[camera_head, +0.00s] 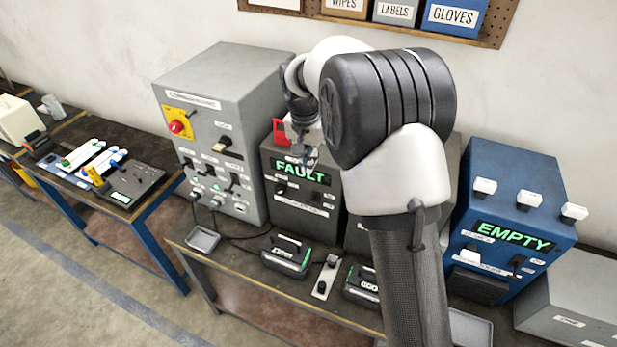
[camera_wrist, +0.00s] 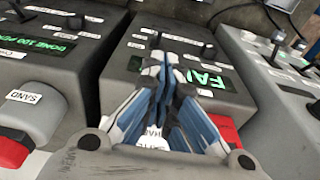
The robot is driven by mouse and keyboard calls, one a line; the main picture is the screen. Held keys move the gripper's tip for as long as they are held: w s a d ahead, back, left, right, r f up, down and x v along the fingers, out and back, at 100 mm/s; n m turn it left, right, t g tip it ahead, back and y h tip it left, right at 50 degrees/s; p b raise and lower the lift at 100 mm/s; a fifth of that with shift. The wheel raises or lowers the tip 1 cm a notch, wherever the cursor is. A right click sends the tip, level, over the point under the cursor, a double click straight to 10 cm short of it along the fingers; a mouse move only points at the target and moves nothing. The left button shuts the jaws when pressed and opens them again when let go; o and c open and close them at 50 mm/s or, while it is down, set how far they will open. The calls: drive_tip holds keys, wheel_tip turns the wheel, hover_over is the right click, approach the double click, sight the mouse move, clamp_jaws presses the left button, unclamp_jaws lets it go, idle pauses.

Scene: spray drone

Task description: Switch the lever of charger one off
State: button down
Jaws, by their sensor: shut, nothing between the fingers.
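A dark grey charger box (camera_head: 300,212) with a green FAULT display stands on the bench in the head view. Two small dark levers or knobs, one at the left (camera_head: 281,187) and one at the right (camera_head: 316,196), sit below its display. My gripper (camera_head: 310,158) is over the upper front of this box, just above the display. In the wrist view my gripper (camera_wrist: 168,78) has its blue-grey fingers together, empty, partly covering the display. A dark lever (camera_wrist: 208,50) stands on the box beyond the fingertips. I cannot read which box is labelled charger one.
A light grey control cabinet (camera_head: 212,75) with a red button (camera_head: 176,127) adjoins on the left. A second charger is mostly hidden behind my arm; the wrist view shows a box with a DONE display (camera_wrist: 60,48). A blue EMPTY box (camera_head: 515,170) stands right. Battery packs (camera_head: 288,255) lie in front.

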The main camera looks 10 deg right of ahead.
sight(313, 199)
drive_tip(key=shift+s, duration=0.2)
drive_tip(key=shift+f, duration=0.1)
drive_tip(key=f, duration=0.4)
drive_tip(key=w+f, duration=0.1)
drive_tip(key=f, duration=0.4)
drive_tip(key=w+d+f, duration=0.1)
drive_tip(key=f, duration=0.3)
drive_tip(key=shift+d+f, duration=0.1)
drive_tip(key=shift+f, duration=0.25)
